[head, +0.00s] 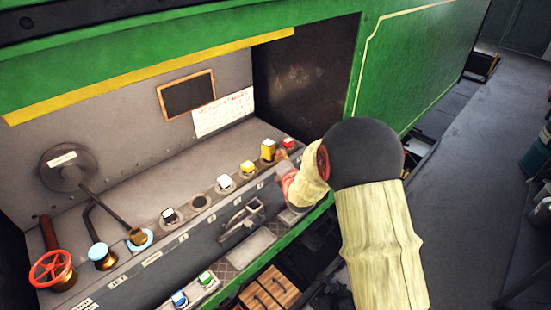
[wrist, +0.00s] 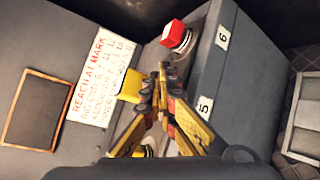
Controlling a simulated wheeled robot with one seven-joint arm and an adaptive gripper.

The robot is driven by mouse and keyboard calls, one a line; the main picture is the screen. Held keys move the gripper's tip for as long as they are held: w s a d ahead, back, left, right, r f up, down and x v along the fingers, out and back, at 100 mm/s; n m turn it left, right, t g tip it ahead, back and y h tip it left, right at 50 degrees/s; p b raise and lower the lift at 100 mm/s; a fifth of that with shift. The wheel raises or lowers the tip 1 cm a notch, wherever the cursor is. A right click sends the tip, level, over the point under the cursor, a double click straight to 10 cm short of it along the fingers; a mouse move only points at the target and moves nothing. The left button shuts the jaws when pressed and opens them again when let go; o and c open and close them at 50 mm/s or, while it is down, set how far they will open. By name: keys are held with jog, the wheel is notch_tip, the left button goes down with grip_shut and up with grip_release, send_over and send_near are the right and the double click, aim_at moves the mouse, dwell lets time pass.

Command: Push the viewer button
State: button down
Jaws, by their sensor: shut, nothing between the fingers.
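No button in view carries a readable "viewer" label, so I cannot tell which one it is. A row of square-topped buttons runs along the green-edged console. At its right end are a red button (head: 288,143) and a tall yellow button (head: 268,149); the red button (wrist: 174,36) and the yellow button (wrist: 131,86) also show in the wrist view. My gripper (wrist: 160,74) is shut and empty, its tips beside the yellow button and below the red one in the picture. Contact is unclear. In the head view my wrist partly hides the gripper.
Left along the console are a lower yellow button (head: 247,168), a white button (head: 225,182), a lever (head: 135,236) and a red wheel (head: 52,269). Blue (head: 180,299) and green (head: 205,279) buttons sit lower. A sign (wrist: 101,82) and blackboard (wrist: 37,110) are behind.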

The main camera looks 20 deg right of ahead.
jog(key=shift+s, duration=0.1)
jog(key=shift+s+d+b, duration=0.4)
jog(key=shift+s, duration=0.25)
jog(key=shift+s+d, duration=0.1)
jog(key=shift+s+d+b, duration=0.25)
jog(key=shift+s+d, duration=0.25)
jog(key=shift+s, duration=0.35)
jog(key=shift+s+d+b, duration=0.2)
jog(key=shift+s+d, duration=0.3)
jog(key=shift+s, duration=0.3)
jog(key=shift+s+d+b, duration=0.25)
jog(key=shift+s+d, duration=0.25)
jog(key=shift+s, duration=0.35)
